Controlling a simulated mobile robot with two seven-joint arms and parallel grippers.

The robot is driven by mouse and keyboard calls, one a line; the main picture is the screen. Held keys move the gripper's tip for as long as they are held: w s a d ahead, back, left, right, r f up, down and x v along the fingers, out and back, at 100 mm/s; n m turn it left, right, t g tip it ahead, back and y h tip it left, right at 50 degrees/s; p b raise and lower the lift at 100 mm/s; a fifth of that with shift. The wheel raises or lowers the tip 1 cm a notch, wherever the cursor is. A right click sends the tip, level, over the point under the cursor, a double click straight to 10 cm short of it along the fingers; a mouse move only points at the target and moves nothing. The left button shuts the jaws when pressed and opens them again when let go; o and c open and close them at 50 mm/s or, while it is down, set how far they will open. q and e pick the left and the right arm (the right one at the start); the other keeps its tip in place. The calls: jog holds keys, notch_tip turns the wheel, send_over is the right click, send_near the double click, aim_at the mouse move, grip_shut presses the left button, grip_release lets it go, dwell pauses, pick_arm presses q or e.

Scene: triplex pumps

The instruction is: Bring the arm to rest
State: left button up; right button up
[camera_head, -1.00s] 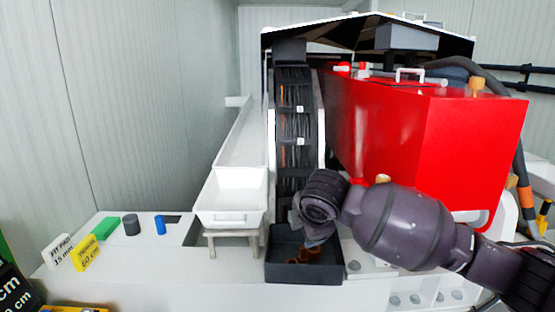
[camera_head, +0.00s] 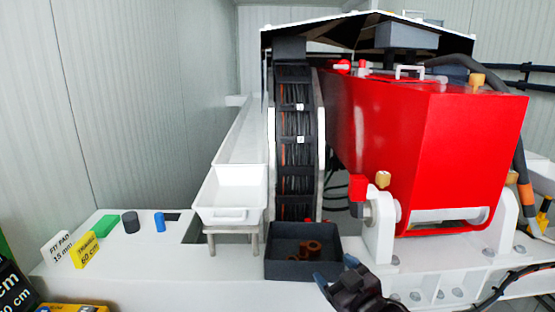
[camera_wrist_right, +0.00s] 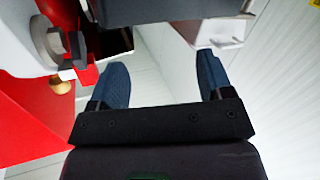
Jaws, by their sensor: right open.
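My right gripper (camera_head: 336,270) is low in the head view, at the front right corner of a dark open tray (camera_head: 283,269). Its two blue fingertips point up and left. In the right wrist view my right gripper (camera_wrist_right: 163,75) has its fingers wide apart with nothing between them. I cannot tell whether a finger touches the tray. My left gripper is not in view.
Brown ring-like parts (camera_head: 309,250) lie in the dark tray. A red block-shaped housing (camera_head: 430,150) stands behind at the right. A white bin (camera_head: 232,214) is at the left. A green block (camera_head: 106,225) and blue cylinder (camera_head: 160,222) stand on the white bench.

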jog(key=s+d+f+m+g+h, duration=0.1)
jog(key=s+d+f+m+h, duration=0.1)
jog(key=s+d+f, duration=0.3)
jog(key=s+d+f+m+g+h, duration=0.2)
jog(key=s+d+f, duration=0.3)
jog(key=s+f, duration=0.6)
jog(key=s+d+f+m+g+h, duration=0.1)
jog(key=s+d+f+m+h, duration=0.2)
jog(key=s+f, duration=0.6)
jog(key=shift+s+d+b, duration=0.4)
jog(key=shift+s+d, duration=0.2)
jog(key=shift+d, duration=0.35)
jog(key=shift+f, duration=0.1)
